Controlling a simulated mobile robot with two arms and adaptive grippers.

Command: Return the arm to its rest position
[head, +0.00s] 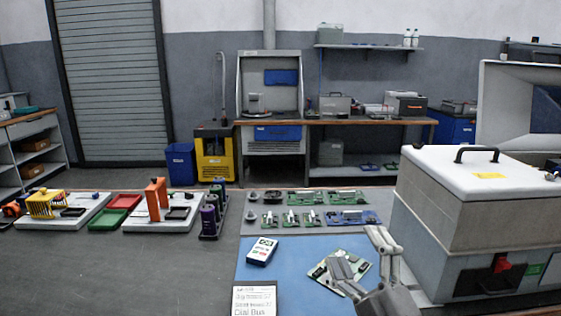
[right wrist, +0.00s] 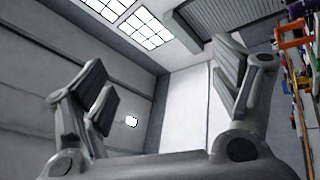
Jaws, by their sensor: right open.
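My right gripper (head: 358,254) shows in the head view at the lower right of centre, in front of a green circuit board (head: 345,268) on the blue mat (head: 298,287). It hides part of that board. In the right wrist view its two fingers (right wrist: 165,105) stand wide apart with nothing between them. That view looks up at the walls and ceiling windows, with the bench items at its right edge. My left gripper is not in view.
A large grey box with a white lid (head: 488,166) stands close to the right of my right gripper. Circuit boards (head: 336,197) line the mat's back. The bench's left front (head: 110,270) is clear.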

